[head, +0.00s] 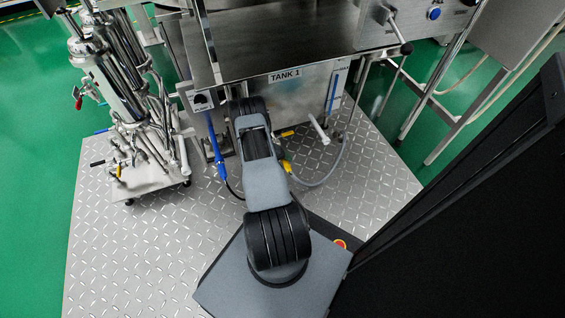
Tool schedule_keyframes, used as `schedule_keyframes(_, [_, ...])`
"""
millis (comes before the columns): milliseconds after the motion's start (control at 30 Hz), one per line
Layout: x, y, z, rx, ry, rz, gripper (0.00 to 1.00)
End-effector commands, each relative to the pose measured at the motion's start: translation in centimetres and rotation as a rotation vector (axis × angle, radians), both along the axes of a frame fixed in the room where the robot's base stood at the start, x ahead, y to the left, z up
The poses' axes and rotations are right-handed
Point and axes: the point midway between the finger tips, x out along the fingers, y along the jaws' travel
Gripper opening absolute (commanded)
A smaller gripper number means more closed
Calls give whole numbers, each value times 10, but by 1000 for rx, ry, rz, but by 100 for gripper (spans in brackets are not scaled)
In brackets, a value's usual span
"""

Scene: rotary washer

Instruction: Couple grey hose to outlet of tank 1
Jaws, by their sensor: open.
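Tank 1 (302,92) is a steel tank at the back with a "TANK 1" label. A grey hose (334,168) curves from the tank's right side down over the plate floor. Its near end runs to a yellow piece (287,167) right beside my arm. Another yellow handle-like piece (288,133) shows above it, close to the tank's lower front. A pale pipe (318,128) slants at the tank's lower right. I cannot tell which fitting is the outlet. My arm reaches toward the tank and hides part of its lower front. My gripper is hidden behind the arm.
A blue-handled tool (218,150) with a dark cable hangs left of my arm. A wheeled pipe assembly (115,90) stands at the left. Steel frame legs (430,115) stand at the right. The diamond-plate floor (135,245) is clear at the front left.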

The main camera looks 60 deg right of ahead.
Motion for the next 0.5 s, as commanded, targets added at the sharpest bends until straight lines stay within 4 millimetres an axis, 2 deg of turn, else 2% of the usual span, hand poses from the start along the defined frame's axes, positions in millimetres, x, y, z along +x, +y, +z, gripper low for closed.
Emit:
schedule_keyframes(133, [1, 1, 1, 1, 0, 1, 59])
schedule_keyframes(267, [8, 4, 10, 0, -1, 2, 59])
schedule_keyframes(500, [37, 22, 44, -1, -2, 4, 59])
